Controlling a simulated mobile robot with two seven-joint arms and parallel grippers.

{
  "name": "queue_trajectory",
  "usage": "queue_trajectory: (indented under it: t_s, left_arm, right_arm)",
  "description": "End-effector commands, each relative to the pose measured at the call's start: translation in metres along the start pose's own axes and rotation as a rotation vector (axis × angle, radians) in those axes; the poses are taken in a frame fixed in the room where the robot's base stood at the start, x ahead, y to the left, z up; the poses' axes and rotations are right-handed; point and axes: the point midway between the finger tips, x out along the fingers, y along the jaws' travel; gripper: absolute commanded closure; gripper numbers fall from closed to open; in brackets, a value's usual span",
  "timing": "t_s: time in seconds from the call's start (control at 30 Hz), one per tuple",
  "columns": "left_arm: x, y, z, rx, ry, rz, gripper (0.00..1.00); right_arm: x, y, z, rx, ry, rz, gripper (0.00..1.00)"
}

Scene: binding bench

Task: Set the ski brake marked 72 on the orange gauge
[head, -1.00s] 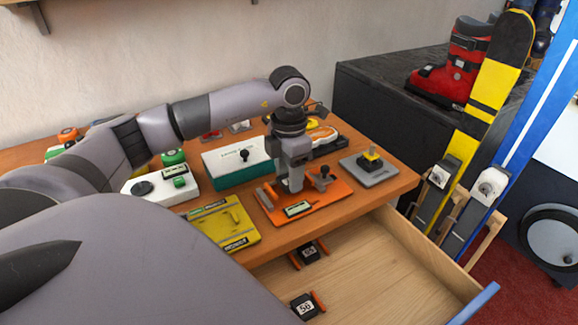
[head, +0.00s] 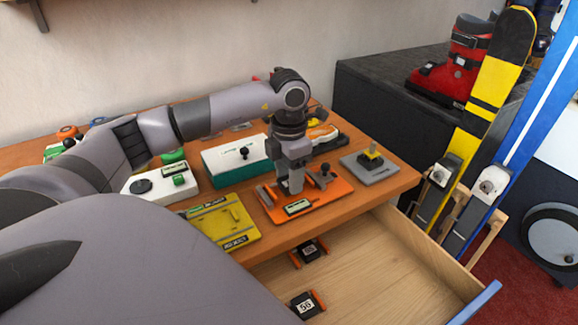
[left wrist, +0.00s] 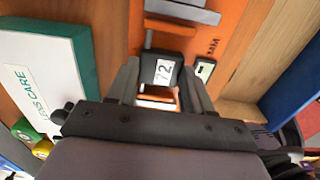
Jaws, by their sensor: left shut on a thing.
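The orange gauge (head: 335,194) lies flat on the bench, with a dark knob and a small label plate on it; it also shows in the left wrist view (left wrist: 221,30). My left gripper (head: 291,188) points down over the left part of the gauge. In the left wrist view its two fingers (left wrist: 161,88) are shut on the ski brake marked 72 (left wrist: 163,72), a black block with orange parts. The brake is over the orange plate; I cannot tell whether it touches it. In the head view the fingers hide the brake. My right gripper is not in view.
A yellow gauge (head: 226,222) lies left of the orange one, and a grey plate (head: 372,170) lies right. A white and teal box (head: 232,168) stands behind. The open drawer (head: 390,262) in front holds two other brakes (head: 309,250) (head: 305,304).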

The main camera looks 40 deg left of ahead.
Motion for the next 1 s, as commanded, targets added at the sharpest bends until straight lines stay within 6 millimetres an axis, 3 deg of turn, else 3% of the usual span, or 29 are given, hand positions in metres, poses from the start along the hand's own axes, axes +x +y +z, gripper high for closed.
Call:
queue_trajectory:
  t_s: [0.37, 0.4, 0.47, 0.67, 0.73, 1.0]
  left_arm:
    - [0.001, -0.0001, 0.0002, 0.0, -0.001, 0.0, 0.74]
    - [0.001, -0.0001, 0.0002, 0.0, -0.001, 0.0, 0.4]
    - [0.001, -0.0001, 0.0002, 0.0, -0.001, 0.0, 0.2]
    - [0.0011, -0.0001, 0.0002, 0.0, -0.001, 0.0, 0.2]
    - [0.0014, -0.0002, 0.0, 0.0, 0.0, 0.0, 0.35]
    - [0.0012, -0.0001, 0.0, 0.0, 0.0, 0.0, 0.35]
  right_arm:
    - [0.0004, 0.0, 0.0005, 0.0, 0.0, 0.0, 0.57]
    - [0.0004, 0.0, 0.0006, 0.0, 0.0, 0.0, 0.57]
    - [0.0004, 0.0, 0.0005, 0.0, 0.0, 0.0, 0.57]
    - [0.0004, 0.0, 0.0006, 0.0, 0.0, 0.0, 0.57]
    - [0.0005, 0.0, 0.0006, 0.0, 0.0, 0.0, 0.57]
    - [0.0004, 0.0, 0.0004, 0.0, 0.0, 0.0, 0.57]
